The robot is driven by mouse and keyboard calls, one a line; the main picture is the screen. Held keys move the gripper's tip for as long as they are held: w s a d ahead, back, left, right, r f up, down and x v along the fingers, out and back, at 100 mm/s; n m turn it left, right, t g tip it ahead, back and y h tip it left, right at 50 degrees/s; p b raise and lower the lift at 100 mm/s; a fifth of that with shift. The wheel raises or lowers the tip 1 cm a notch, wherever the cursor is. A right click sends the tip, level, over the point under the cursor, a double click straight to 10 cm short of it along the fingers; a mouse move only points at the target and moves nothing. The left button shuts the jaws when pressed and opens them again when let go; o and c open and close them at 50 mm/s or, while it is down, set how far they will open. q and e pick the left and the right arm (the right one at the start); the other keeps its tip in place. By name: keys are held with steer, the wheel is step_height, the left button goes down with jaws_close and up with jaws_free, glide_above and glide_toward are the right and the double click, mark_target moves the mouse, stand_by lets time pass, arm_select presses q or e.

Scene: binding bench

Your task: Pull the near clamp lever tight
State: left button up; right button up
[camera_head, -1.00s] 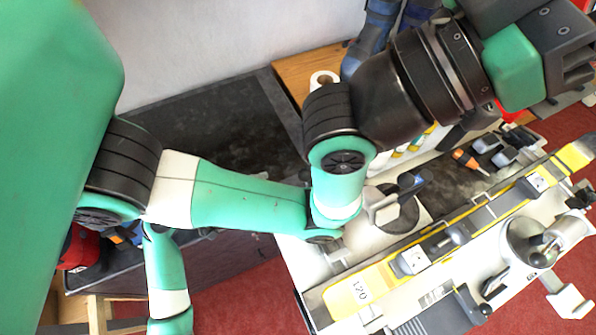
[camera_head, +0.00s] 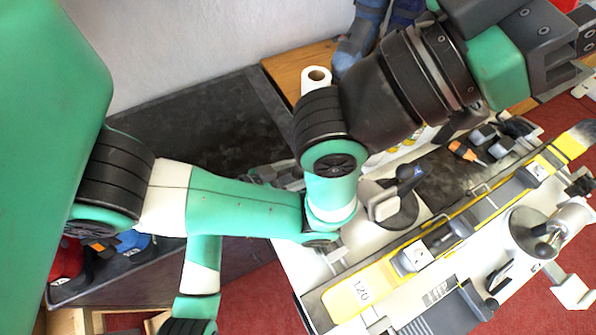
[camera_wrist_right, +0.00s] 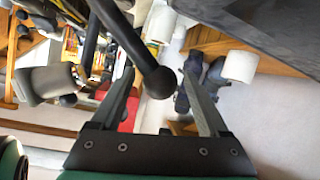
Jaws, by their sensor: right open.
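In the right wrist view a black lever (camera_wrist_right: 128,45) runs down from the top left. It ends in a round knob (camera_wrist_right: 158,82) between the spread fingers of my right gripper (camera_wrist_right: 161,76). The fingers are open and not closed on it; I cannot tell whether either touches it. A grey clamp pad (camera_wrist_right: 45,84) shows at left. I cannot make out my right gripper there. My left gripper (camera_head: 585,50) is cut off at the top right, high above the bench; its jaw state is unclear.
A yellow-edged ski (camera_head: 375,285) lies along the bench (camera_head: 290,262), with a round vise (camera_head: 530,232) at right. A paper roll (camera_head: 317,78) and blue boots (camera_head: 360,45) stand behind. My arm links hide part of the bench's left side.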

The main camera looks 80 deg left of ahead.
jaws_close()
stand_by(0.3)
stand_by(1.1)
